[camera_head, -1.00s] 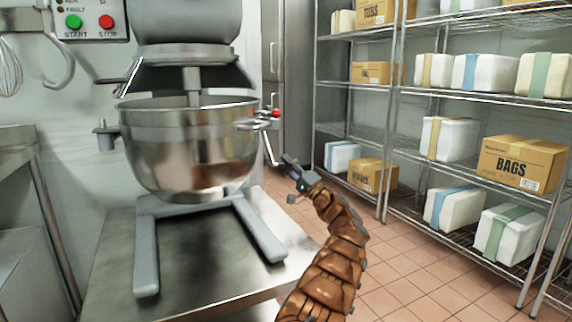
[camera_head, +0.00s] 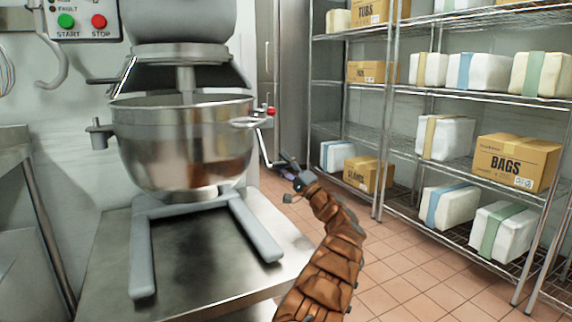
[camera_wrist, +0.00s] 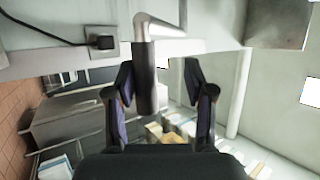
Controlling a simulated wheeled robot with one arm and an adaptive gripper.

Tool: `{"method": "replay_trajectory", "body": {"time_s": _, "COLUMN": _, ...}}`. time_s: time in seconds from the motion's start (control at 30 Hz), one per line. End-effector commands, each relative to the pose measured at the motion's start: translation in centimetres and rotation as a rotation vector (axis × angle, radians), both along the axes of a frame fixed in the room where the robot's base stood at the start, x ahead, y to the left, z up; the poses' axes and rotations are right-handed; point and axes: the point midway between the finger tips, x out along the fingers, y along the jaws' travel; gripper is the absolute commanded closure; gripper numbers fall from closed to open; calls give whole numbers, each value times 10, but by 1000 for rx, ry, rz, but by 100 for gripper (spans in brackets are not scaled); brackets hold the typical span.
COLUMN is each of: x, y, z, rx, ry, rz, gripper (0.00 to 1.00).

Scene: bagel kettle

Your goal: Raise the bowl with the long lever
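The steel mixer bowl (camera_head: 185,150) hangs under the mixer head, above the mixer's grey forked base. The long lever (camera_head: 264,148) is a thin bent metal rod hanging at the bowl's right side. In the wrist view, its dark grey handle (camera_wrist: 147,80) points down between my finger pads, nearer the left one. A red knob (camera_head: 271,111) sits above the lever. My gripper (camera_head: 290,166) is at the lever's lower end. In the wrist view my gripper (camera_wrist: 162,105) is open, with a gap between the handle and the right finger. Contact with the left finger is unclear.
The mixer stands on a steel table (camera_head: 190,285). Wire shelves (camera_head: 400,150) with boxes and wrapped packs fill the right. A control panel (camera_head: 85,20) with green START and red STOP buttons is at upper left. Tiled floor (camera_head: 400,285) is clear before the shelves.

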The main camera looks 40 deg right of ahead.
Motion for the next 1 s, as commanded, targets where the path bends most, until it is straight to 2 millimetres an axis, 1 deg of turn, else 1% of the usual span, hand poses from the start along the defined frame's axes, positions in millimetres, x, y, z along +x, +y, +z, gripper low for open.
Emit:
{"method": "replay_trajectory", "body": {"time_s": 0.1, "x": -6, "y": -2, "z": -1, "rx": 1, "ry": -5, "rz": -2, "gripper": 51}}
{"method": "replay_trajectory", "body": {"time_s": 0.27, "x": -22, "y": -6, "z": -10, "rx": 3, "ry": -6, "rz": -3, "gripper": 51}}
{"method": "replay_trajectory", "body": {"time_s": 0.6, "x": -74, "y": -17, "z": -47, "rx": 3, "ry": -2, "rz": -1, "gripper": 51}}
{"method": "replay_trajectory", "body": {"time_s": 0.7, "x": -87, "y": -20, "z": -54, "rx": 5, "ry": -1, "rz": -2, "gripper": 51}}
{"method": "replay_trajectory", "body": {"time_s": 0.83, "x": -95, "y": -22, "z": -59, "rx": 3, "ry": -1, "rz": -3, "gripper": 51}}
{"method": "replay_trajectory", "body": {"time_s": 1.0, "x": -99, "y": -22, "z": -64, "rx": 2, "ry": 0, "rz": -1, "gripper": 51}}
